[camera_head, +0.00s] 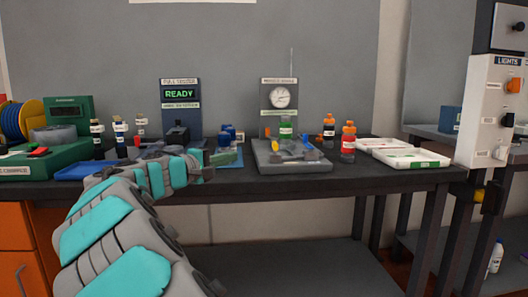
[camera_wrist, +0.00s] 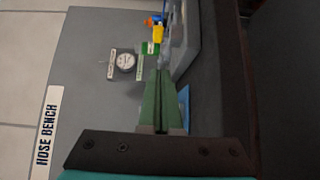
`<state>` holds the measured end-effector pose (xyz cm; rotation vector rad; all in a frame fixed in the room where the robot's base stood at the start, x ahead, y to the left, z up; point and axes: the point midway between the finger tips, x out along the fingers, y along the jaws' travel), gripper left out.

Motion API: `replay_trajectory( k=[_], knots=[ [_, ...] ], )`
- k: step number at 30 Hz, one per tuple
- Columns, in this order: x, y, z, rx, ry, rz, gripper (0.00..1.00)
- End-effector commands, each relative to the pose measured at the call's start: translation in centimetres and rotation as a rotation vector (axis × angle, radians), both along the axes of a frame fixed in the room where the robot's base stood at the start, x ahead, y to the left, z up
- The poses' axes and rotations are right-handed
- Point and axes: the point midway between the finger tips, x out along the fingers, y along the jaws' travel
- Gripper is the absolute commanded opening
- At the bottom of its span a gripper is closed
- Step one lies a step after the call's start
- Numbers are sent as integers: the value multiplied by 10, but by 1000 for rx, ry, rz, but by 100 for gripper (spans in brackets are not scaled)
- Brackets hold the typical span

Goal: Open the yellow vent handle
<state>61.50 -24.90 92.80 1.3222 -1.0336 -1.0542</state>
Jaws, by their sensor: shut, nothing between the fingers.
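The yellow handle (camera_head: 269,149) sits low on the left side of the grey gauge fixture (camera_head: 292,166), under a round gauge (camera_head: 284,97). It shows small near the top of the wrist view (camera_wrist: 158,33), with a blue part (camera_wrist: 152,21) beside it. I cannot tell its exact angle. My gripper (camera_head: 225,157) is left of the fixture, above the bench and apart from the handle. In the wrist view its green fingers (camera_wrist: 162,75) are together and empty, with the handle beyond their tips.
Red-orange bottles (camera_head: 348,141) and white trays (camera_head: 412,158) stand right of the fixture. A tester reading READY (camera_head: 180,95) and small bottles (camera_head: 119,135) are at the left. A blue tray (camera_head: 228,160) lies near my gripper. The grey back panel (camera_wrist: 95,40) rises behind the bench.

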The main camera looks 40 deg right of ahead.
Motion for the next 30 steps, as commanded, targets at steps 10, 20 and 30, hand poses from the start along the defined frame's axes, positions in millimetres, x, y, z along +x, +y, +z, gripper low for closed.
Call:
replay_trajectory(
  k=[10,20,30],
  knots=[
    [7,3,4,-20,-1,11,0],
    [11,-19,3,-19,1,7,0],
    [27,-83,4,-17,-1,9,0]
  ],
)
